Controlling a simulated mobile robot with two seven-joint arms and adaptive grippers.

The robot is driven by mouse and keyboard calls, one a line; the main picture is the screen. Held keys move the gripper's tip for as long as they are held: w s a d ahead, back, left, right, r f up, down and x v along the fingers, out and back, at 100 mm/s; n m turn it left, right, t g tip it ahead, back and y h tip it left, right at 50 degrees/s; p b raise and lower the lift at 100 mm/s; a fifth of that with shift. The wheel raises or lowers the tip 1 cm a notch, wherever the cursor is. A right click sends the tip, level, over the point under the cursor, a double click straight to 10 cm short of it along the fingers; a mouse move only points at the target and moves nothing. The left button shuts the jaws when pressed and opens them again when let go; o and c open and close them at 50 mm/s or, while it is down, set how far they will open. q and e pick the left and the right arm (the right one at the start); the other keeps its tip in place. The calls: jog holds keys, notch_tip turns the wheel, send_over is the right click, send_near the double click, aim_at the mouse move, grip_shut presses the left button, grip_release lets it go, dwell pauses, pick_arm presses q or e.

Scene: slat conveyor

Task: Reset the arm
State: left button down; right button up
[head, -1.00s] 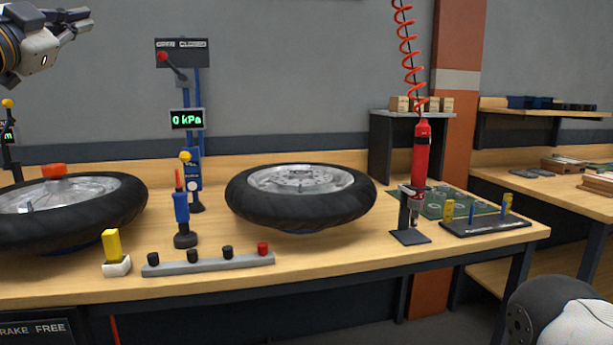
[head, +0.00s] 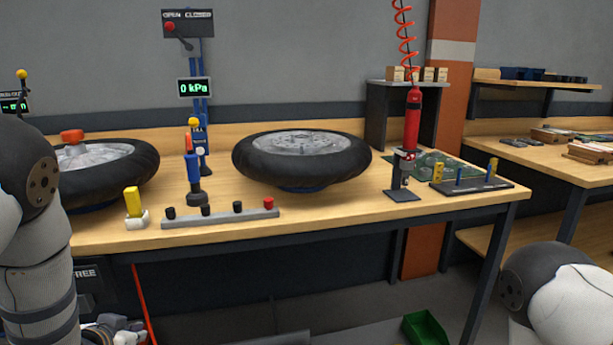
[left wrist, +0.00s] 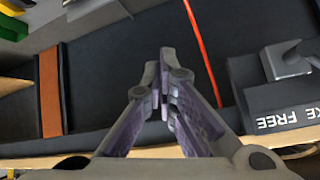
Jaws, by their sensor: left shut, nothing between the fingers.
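My left gripper (left wrist: 166,78) is shut and empty in the left wrist view, its two fingers together in front of a dark panel. In the head view my left arm comes down the left edge. Part of the left gripper (head: 118,330) shows low at the bottom left, below the bench's front edge and mostly cut off by the frame. Part of my right arm shows at the bottom right; its gripper is out of view.
The workbench (head: 330,212) holds two wheels, the right one (head: 300,160) clear of my arms. A red tool (head: 412,118) hangs on a coil. In the wrist view an orange hose (left wrist: 204,52) and a "FREE" box (left wrist: 285,104) are close to the gripper. A green bin (head: 428,330) is low.

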pick_arm(q)
jog(key=s+d+f+n+g, duration=0.1)
jog(key=s+d+f+g, duration=0.3)
jog(key=s+f, duration=0.85)
jog(key=s+d+g, duration=0.3)
jog(key=s, duration=1)
jog(key=s+d+f+g+h, duration=0.1)
jog(key=s+d+g, duration=0.2)
jog(key=s, duration=1)
jog(key=shift+s+d+f+n+g, duration=0.2)
jog(key=shift+f+n+g, duration=0.15)
jog(key=shift+g, duration=0.25)
jog(key=shift+w, duration=0.1)
